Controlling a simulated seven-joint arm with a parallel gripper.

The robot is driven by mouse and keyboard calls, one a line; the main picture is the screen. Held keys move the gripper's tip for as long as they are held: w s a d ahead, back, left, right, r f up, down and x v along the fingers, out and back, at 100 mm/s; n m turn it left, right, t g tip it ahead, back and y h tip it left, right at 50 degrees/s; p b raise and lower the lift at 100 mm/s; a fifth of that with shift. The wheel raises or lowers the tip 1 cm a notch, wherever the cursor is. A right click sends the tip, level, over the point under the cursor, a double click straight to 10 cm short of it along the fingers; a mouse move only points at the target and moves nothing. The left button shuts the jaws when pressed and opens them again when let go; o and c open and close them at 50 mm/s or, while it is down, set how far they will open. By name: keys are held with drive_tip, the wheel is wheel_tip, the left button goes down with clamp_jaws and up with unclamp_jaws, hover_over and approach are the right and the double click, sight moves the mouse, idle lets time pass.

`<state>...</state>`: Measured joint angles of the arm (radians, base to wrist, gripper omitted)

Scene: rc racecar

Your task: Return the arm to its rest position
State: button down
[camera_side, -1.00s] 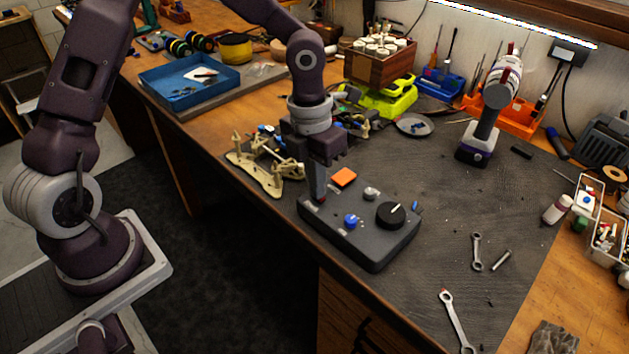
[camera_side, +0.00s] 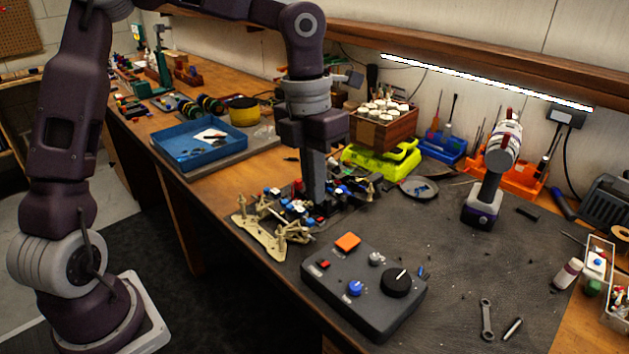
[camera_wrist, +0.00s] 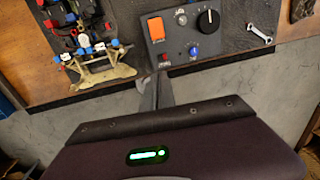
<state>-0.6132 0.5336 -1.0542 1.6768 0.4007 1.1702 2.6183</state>
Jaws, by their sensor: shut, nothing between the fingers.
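My gripper (camera_side: 317,200) points down with its fingers together and nothing between them. In the side view it is above the bench, in front of the car chassis parts and left of the grey control box (camera_side: 378,318). The box has an orange button (camera_side: 348,242), a small red switch (camera_side: 323,264), a blue knob (camera_side: 355,288) and a black dial (camera_side: 396,282). In the wrist view my fingers (camera_wrist: 156,92) show below the control box (camera_wrist: 205,50), apart from it.
A beige chassis frame (camera_side: 258,238) and the partly hidden car (camera_side: 345,188) lie close to my gripper. A blue tray (camera_side: 197,146), a yellow-green stand (camera_side: 385,163), a wooden box (camera_side: 383,130) and a cordless drill (camera_side: 487,190) stand behind.

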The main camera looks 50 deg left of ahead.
drive_tip(key=shift+r, duration=0.3)
drive_tip(key=shift+s, duration=0.1)
